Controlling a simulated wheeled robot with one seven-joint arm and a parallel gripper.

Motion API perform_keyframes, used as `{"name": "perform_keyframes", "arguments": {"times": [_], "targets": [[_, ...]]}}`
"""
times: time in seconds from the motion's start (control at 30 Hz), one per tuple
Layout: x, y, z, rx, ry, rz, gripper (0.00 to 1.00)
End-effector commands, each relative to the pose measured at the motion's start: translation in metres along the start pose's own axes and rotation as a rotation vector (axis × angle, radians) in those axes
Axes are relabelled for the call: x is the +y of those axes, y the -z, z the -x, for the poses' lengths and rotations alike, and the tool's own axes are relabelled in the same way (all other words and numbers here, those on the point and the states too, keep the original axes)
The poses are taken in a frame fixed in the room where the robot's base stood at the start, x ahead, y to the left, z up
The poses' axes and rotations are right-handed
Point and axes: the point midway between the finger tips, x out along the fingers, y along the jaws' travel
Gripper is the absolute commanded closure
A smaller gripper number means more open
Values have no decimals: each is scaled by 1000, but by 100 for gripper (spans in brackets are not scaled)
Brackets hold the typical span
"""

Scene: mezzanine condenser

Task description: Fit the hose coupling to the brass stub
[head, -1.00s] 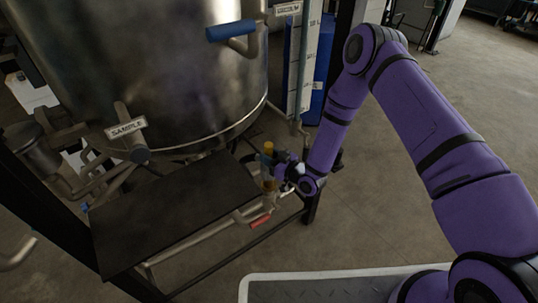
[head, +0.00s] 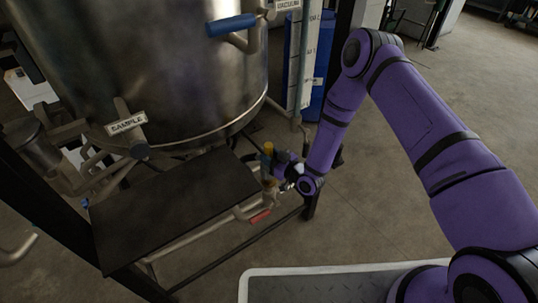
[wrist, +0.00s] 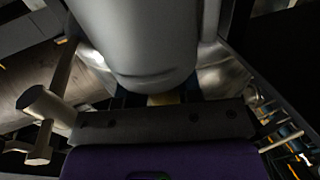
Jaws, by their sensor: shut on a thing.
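My gripper (head: 277,168) is small in the head view, at the right end of the dark shelf in front of the steel tank. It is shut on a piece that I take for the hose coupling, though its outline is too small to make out. A yellow-orange piece (head: 268,147) stands at the gripper's tip. A brass-coloured fitting (head: 270,184) shows just below the gripper, above a red handle; I cannot tell whether the coupling touches it. In the wrist view a large grey cylinder (wrist: 150,50) fills the centre and hides most of the fingers. A small tan piece (wrist: 163,99) shows below it.
The steel tank (head: 150,60) rises behind the dark shelf (head: 170,205). A red-handled valve (head: 260,216) sits at the shelf's front right. A blue-handled pipe (head: 231,27) juts from the tank. A gauge tube (head: 304,70) stands behind my gripper.

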Motion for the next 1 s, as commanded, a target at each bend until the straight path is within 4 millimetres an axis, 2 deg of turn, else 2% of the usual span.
{"name": "perform_keyframes", "arguments": {"times": [1.0], "targets": [[0,-21,0,0,0,-1,100]]}}
